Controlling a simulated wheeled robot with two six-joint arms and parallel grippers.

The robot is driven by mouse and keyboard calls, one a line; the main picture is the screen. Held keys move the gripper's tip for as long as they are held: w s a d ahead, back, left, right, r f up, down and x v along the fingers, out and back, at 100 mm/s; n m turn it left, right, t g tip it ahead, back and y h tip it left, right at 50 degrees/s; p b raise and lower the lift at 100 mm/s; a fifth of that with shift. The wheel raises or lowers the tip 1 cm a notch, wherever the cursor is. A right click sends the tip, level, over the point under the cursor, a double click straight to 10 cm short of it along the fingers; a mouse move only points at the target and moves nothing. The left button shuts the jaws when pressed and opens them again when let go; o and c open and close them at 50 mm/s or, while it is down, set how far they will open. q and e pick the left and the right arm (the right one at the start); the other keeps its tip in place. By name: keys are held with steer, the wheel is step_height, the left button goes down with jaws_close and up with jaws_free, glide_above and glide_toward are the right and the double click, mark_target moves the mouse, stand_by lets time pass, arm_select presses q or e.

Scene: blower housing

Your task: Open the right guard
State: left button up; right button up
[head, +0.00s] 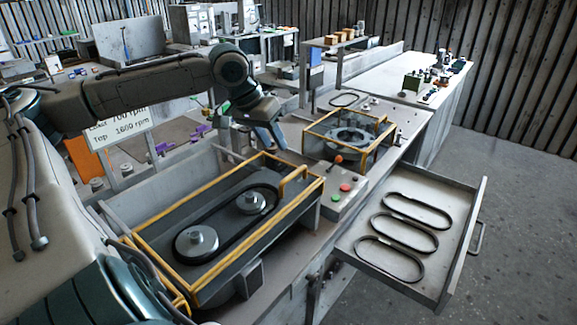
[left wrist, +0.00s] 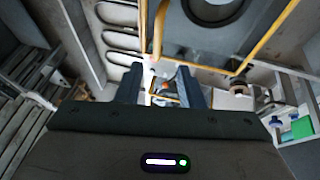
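The right guard (head: 372,130) is a yellow-framed, see-through box at the back right of the bench. It looks closed over a dark round pulley (head: 350,137). My left gripper (head: 268,138) is left of this guard, apart from it in the head view, with its fingers pointing down. In the left wrist view its two blue-grey fingers (left wrist: 162,85) stand apart with a gap between them. A yellow frame edge (left wrist: 158,30) and a small orange-red knob (left wrist: 165,85) show beyond the gap. My right gripper is in neither view.
A larger yellow-framed guard (head: 225,238) surrounds a belt and two pulleys in front. An orange knob (head: 338,158) and a button box (head: 340,195) stand before the right guard. An open drawer (head: 455,255) with three black belts juts out right. Grey floor lies beyond.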

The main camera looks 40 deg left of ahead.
arm_select(q)
steer(key=x, duration=0.3)
steer(key=p+x, duration=0.1)
steer(key=x, duration=0.2)
steer(key=shift+s+d+f, duration=0.1)
steer(key=shift+d+f, duration=0.05)
steer(key=shift+d, duration=0.1)
steer(key=shift+p+x, duration=0.3)
steer(key=shift+x, duration=1.55)
steer(key=shift+c, duration=0.2)
jaws_close()
